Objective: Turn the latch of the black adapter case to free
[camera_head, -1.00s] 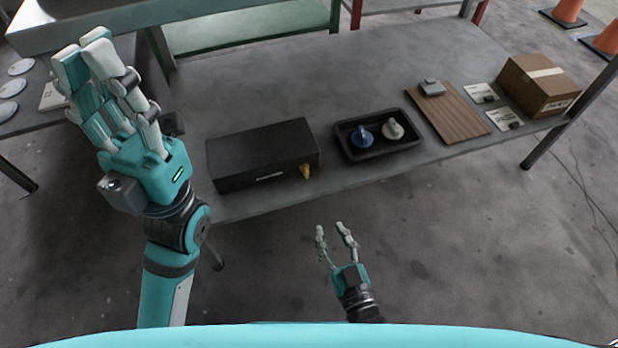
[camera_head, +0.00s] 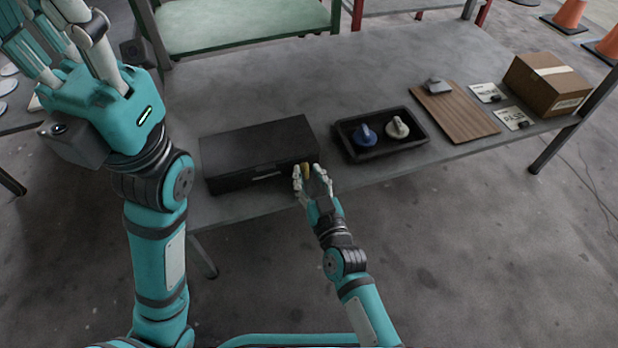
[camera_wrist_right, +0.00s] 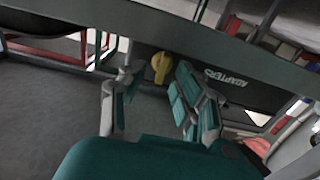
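The black adapter case (camera_head: 258,150) lies closed on the grey table, its front near the front edge. Its yellow latch (camera_head: 307,170) is at the right end of the front face; in the right wrist view the latch (camera_wrist_right: 161,68) shows beside the "ADAPTERS" label (camera_wrist_right: 225,78). My right gripper (camera_head: 312,172) is at the latch, with its open fingers on either side of it; I cannot tell whether they touch it. In the right wrist view there is a gap between the fingers (camera_wrist_right: 150,95). My left gripper (camera_head: 62,30) is raised at the left, fingers extended and spread, empty.
A black tray (camera_head: 345,150) with a blue and a white knobbed piece stands right of the case. Further right are a wooden board (camera_head: 460,115), cards and a cardboard box (camera_head: 545,85). The table (camera_head: 300,75) behind the case is clear.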

